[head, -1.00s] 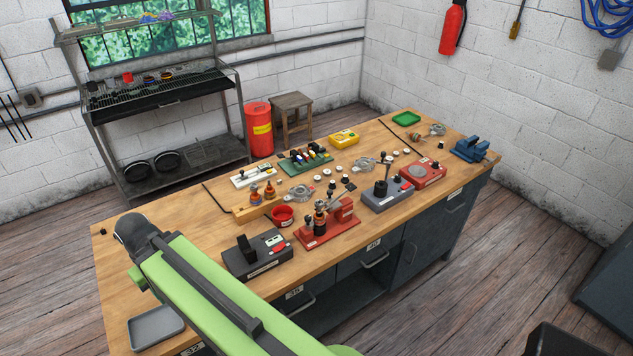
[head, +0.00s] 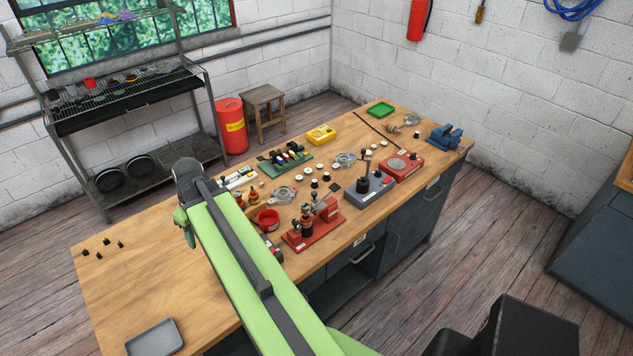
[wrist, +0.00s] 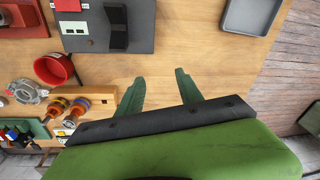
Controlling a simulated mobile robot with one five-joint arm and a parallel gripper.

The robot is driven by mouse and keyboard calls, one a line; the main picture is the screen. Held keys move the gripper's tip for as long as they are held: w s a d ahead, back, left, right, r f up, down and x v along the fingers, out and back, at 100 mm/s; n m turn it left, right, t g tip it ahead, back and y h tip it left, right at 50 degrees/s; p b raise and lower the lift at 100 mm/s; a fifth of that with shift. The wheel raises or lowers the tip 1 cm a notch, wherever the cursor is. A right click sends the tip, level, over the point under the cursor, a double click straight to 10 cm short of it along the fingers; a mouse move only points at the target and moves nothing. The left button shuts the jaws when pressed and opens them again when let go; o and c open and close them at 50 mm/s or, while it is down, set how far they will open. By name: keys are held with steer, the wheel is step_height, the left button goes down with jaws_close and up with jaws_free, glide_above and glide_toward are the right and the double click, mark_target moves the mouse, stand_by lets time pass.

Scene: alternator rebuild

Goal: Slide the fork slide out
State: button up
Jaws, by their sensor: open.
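A red fixture (head: 314,222) stands near the front edge of the bench, with an upright dark-and-copper part and a red block on its base. I cannot make out for certain which piece is the fork slide; it is too small in the head view. In the wrist view only a red corner (wrist: 18,14) shows at the top left. My gripper (wrist: 158,88) is open and empty, its two green fingers apart above bare wood.
A red bowl (wrist: 54,68), a dark grey box (wrist: 137,28) and a wooden rack (wrist: 98,130) with copper-wound parts lie near my gripper. A grey tray (head: 154,338) is at the near left corner. The left bench top (head: 140,275) is mostly clear.

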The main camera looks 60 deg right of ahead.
steer(key=s+d+r+t+p, duration=0.1)
steer(key=s+d+r+p, duration=0.15)
steer(key=d, duration=0.55)
steer(key=s+d+r+p, duration=0.1)
steer(key=s+d+r, duration=0.2)
steer(key=d, duration=0.5)
steer(key=t+h+p, duration=0.1)
steer(key=t+p, duration=0.1)
steer(key=p, duration=0.3)
glide_toward(315, 193)
steer(key=shift+m, duration=0.4)
steer(key=b+x, duration=0.8)
steer(key=b, duration=0.8)
steer(key=shift+b, duration=0.3)
jaws_close()
